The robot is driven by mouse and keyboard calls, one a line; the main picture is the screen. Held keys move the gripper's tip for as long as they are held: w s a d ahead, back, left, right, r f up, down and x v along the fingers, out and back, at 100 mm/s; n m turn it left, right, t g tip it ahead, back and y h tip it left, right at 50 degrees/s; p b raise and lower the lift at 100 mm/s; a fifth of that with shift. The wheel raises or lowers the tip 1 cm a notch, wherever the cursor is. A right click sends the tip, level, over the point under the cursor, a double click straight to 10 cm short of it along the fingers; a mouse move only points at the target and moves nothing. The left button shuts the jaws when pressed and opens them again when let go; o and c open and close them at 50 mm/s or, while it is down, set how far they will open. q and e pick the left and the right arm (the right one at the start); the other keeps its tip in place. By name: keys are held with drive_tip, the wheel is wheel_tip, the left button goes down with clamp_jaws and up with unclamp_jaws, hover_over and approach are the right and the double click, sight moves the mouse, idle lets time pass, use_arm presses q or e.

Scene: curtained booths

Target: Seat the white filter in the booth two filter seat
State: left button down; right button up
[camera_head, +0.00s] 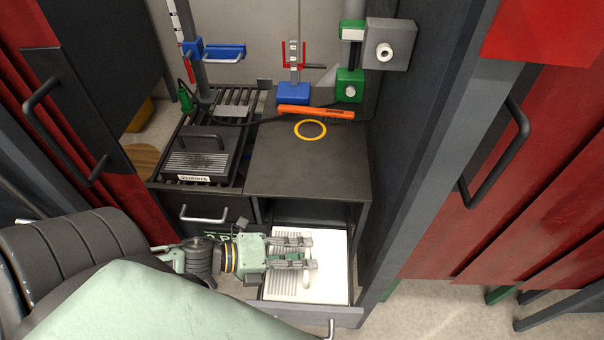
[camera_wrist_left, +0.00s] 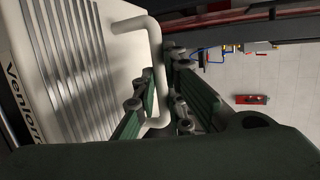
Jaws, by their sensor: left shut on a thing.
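The white filter (camera_head: 336,262) lies in an open drawer (camera_head: 335,312) low in the booth. In the left wrist view the filter (camera_wrist_left: 25,45) shows a ribbed face, dark lettering and a bent white handle (camera_wrist_left: 150,45). My left gripper (camera_head: 308,262) reaches over the filter and is shut on this handle; the fingers (camera_wrist_left: 160,105) also show around it in the wrist view. The gripper hides part of the filter. A slotted seat (camera_head: 233,97) is on the left of the bench, with a dark filter (camera_head: 197,162) on its near part. My right gripper is not in view.
An orange bar (camera_head: 315,112) and a yellow ring (camera_head: 310,130) lie on the dark benchtop (camera_head: 290,165). Blue, red and green fixtures stand behind. A dark post (camera_head: 425,170) stands close on the right, with red curtains (camera_head: 520,180) beyond. A handled dark panel (camera_head: 75,105) is at left.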

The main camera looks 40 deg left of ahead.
use_arm(q)
drive_tip(key=shift+f, duration=2.3)
drive_tip(key=shift+f+b, duration=0.1)
drive_tip(key=shift+b, duration=0.2)
drive_tip(key=c, duration=1.8)
unclamp_jaws()
drive_tip(key=shift+s+a+r+p, duration=0.15)
drive_tip(key=shift+s+r+p, duration=0.05)
drive_tip(key=shift+r+p, duration=0.1)
drive_tip(key=p+v, duration=0.2)
drive_tip(key=v, duration=0.3)
drive_tip(key=shift+s+a+r, duration=0.1)
drive_tip(key=shift+s+a, duration=0.05)
drive_tip(key=shift+s, duration=0.05)
drive_tip(key=shift+s+a+r+p, duration=0.1)
drive_tip(key=shift+s+a+p, duration=0.25)
drive_tip(key=shift+s+a, duration=0.15)
